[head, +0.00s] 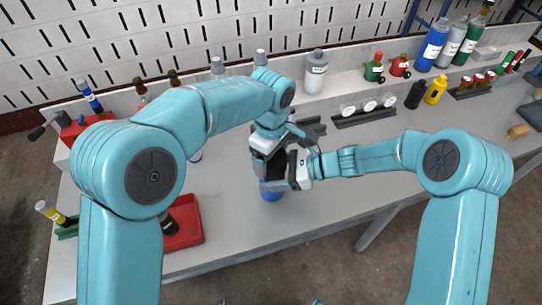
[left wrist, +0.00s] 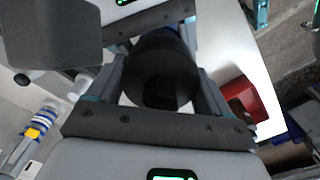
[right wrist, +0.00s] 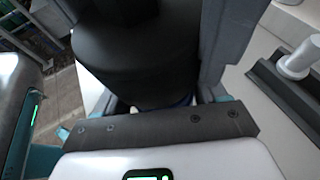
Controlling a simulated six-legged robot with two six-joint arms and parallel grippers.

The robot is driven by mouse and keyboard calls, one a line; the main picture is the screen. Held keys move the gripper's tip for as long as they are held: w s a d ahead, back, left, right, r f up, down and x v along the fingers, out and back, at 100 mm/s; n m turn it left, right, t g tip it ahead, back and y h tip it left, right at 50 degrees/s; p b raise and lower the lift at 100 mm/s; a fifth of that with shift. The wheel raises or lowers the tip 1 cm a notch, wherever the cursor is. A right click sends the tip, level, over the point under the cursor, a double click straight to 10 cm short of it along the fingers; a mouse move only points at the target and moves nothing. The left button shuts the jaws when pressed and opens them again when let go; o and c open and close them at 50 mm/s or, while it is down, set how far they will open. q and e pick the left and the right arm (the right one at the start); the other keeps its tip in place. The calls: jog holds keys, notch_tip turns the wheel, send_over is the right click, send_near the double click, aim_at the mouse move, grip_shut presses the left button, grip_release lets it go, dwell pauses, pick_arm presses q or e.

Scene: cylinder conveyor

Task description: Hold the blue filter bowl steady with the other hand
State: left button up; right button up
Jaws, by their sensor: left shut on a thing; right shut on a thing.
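The blue filter bowl (head: 272,195) shows just below my two grippers in the head view, most of it hidden by them. A black cylindrical filter head (left wrist: 160,72) sits above the bowl. My left gripper (head: 266,150) comes from above and is shut on the black head, with one finger on each side in the left wrist view. My right gripper (head: 285,172) comes from the right and is shut on the blue bowl below the head. In the right wrist view the black head (right wrist: 140,50) covers most of the grip; only a thin blue edge shows.
A red tray (head: 185,225) stands at the left on the grey bench (head: 330,205). Bottles and a dark rack of white round parts (head: 368,108) line the back. A black bottle (head: 416,94) and a yellow bottle (head: 436,89) stand at right. The bench front is clear.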

pick_arm(q)
jog(key=shift+f, duration=0.45)
dwell(0.4)
jog(key=shift+r, duration=0.2)
jog(key=shift+r, duration=0.7)
jog(key=shift+f, duration=0.75)
dwell(1.2)
jog(key=shift+r, duration=0.3)
jog(key=shift+f, duration=0.3)
dwell(1.6)
jog(key=shift+r, duration=0.3)
jog(key=shift+f, duration=0.4)
dwell(1.4)
